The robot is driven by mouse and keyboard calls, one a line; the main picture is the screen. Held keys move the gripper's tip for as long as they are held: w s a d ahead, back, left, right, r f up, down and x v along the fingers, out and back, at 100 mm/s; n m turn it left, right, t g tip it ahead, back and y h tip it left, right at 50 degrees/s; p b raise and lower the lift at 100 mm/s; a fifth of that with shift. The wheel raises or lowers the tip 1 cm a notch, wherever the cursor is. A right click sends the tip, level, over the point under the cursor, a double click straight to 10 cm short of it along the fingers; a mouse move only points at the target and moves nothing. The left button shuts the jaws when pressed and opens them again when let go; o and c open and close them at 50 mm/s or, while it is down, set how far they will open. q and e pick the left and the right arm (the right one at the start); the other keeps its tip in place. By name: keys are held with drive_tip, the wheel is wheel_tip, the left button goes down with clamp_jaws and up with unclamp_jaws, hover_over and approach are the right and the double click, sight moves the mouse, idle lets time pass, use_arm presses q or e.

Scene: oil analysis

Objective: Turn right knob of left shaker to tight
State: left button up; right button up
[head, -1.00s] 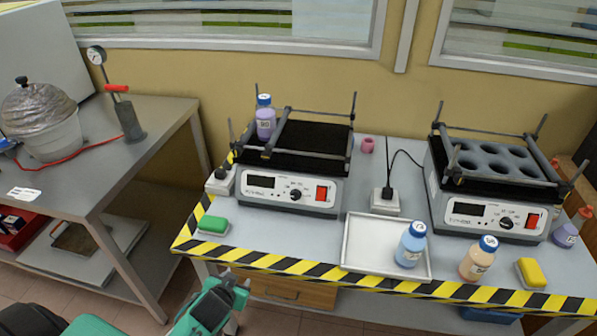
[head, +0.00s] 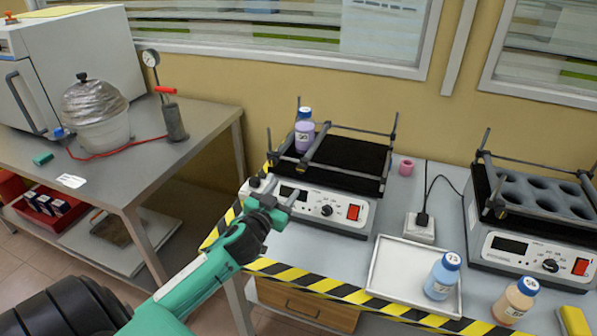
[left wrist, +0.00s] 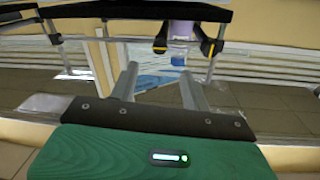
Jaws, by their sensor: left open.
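The left shaker (head: 318,207) has a black platform (head: 355,160) with rods and bars, a front dial (head: 327,211) and a red switch. A purple bottle (head: 304,138) stands at its left side. In the left wrist view two dark knobs with yellow marks, a left one (left wrist: 160,45) and a right one (left wrist: 207,47), flank the purple bottle (left wrist: 181,30). My left gripper (head: 273,198) is open and empty at the shaker's front left corner. Its fingers (left wrist: 158,84) point toward the knobs and appear apart from them. My right gripper is not in view.
A white tray (head: 385,275), a blue bottle (head: 442,278) and an orange bottle (head: 514,303) stand to the right. A second shaker (head: 530,256) is farther right. A power socket (head: 420,228) and cable lie between the shakers. A side table (head: 200,125) is at left.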

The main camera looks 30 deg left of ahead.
sight(300, 170)
use_arm(q)
drive_tip(key=w, duration=0.2)
drive_tip(key=w+a, duration=0.1)
drive_tip(key=w, duration=0.2)
drive_tip(key=w+p, duration=0.1)
drive_tip(key=w, duration=0.1)
drive_tip(key=shift+w+a, duration=0.15)
drive_tip(key=shift+w, duration=0.25)
drive_tip(key=shift+w+a, duration=0.1)
drive_tip(key=shift+w, duration=0.75)
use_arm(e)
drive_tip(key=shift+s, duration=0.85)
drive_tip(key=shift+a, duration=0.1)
